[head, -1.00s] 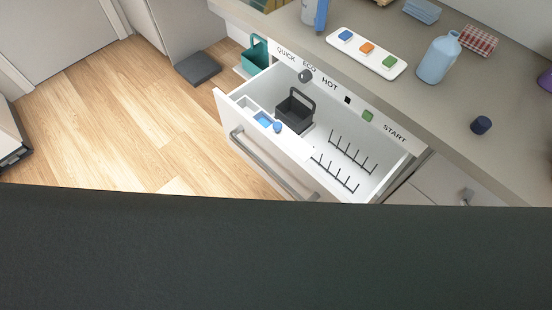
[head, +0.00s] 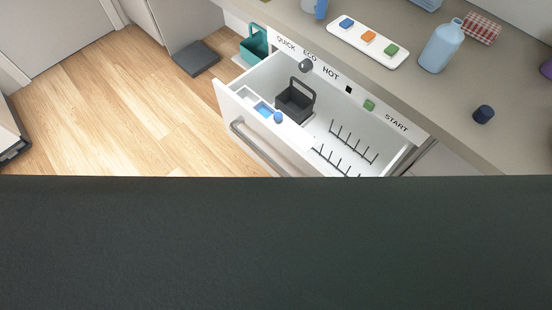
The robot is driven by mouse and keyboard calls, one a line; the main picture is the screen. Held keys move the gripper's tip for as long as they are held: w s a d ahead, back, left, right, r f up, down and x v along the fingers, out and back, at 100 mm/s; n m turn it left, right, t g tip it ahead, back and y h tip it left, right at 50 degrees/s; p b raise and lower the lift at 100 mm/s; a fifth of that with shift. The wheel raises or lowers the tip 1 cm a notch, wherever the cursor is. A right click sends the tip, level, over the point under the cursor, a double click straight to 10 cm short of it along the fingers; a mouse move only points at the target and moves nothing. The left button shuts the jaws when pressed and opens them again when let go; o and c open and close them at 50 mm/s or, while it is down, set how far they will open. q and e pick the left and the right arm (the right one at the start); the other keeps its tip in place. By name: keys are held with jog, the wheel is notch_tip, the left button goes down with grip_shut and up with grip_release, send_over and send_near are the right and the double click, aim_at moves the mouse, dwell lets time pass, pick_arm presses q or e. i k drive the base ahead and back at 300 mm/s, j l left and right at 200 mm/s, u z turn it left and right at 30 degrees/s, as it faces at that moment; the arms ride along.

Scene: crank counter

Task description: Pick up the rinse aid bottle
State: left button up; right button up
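A light blue bottle (head: 441,46), which looks like the rinse aid bottle, stands upright on the counter at the upper right. It has a narrow neck, and I see no label on it. A dark blue cap-like cylinder (head: 483,114) stands apart from it, nearer the counter's front edge. Neither of my grippers is in view. A large dark surface covers the lower part of the head view and hides what lies behind it.
An open white drawer (head: 294,140) juts from under the counter (head: 430,100), holding a dark basket (head: 296,100) and rows of prongs. A white tray (head: 343,34) with coloured blocks lies left of the bottle. A checked cloth (head: 482,28) lies to its right.

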aim_at(444, 43)
jog(key=l+z, duration=0.15)
jog(key=z, duration=0.2)
jog(key=i+l+z, duration=0.15)
jog(key=z, duration=0.25)
